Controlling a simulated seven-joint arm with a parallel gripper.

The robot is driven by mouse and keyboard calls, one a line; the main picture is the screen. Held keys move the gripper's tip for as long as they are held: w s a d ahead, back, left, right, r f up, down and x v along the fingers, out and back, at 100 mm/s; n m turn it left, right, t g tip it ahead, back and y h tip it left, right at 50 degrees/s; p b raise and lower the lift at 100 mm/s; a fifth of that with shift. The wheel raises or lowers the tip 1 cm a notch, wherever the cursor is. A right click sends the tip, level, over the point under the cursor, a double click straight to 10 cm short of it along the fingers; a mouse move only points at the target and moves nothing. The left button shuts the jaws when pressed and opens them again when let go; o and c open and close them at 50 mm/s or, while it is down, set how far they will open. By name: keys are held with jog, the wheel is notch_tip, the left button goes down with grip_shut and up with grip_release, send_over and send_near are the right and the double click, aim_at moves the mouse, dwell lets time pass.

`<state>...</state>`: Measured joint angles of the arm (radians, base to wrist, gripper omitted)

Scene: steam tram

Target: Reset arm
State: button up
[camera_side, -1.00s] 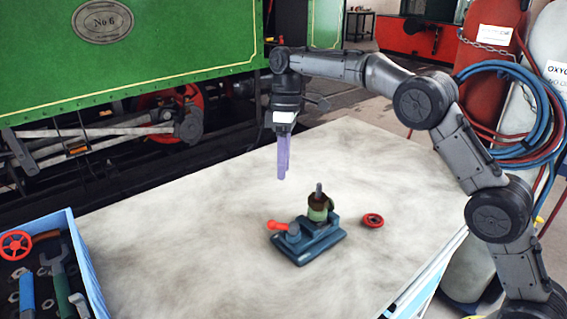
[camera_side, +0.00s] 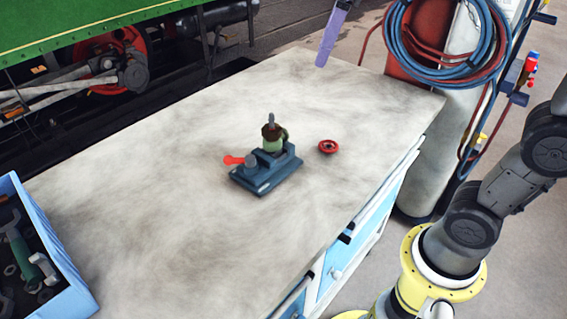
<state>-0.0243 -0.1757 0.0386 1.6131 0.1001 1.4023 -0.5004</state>
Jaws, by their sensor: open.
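My gripper (camera_side: 323,62) shows only as purple fingers at the top edge of the side view. It is open, holds nothing, and hangs clear above the far part of the worktable (camera_side: 130,215). The rest of the hand and the upper arm are outside the picture. My lower arm links stand at the right. On the table a blue-grey vise (camera_side: 266,180) with a red handle grips a green and brown valve-like part (camera_side: 273,141) with an upright stem. A small red handwheel (camera_side: 328,146) lies flat to the right of the vise.
A blue crate (camera_side: 62,262) with tools stands at the left front. Gas cylinders (camera_side: 425,150) with coiled blue and red hoses (camera_side: 445,45) stand behind the table's right end. A green locomotive (camera_side: 70,20) is behind. Much of the tabletop is bare.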

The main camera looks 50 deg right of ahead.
jog(key=s+d+f+m+t, duration=0.1)
jog(key=s+f+m, duration=0.2)
jog(key=s+f, duration=0.4)
jog(key=s+d+f+m+t+h, duration=0.1)
jog(key=s+d+f+m, duration=0.1)
jog(key=s+f, duration=0.5)
jog(key=shift+s+m+t, duration=0.3)
jog(key=shift+s+m, duration=0.2)
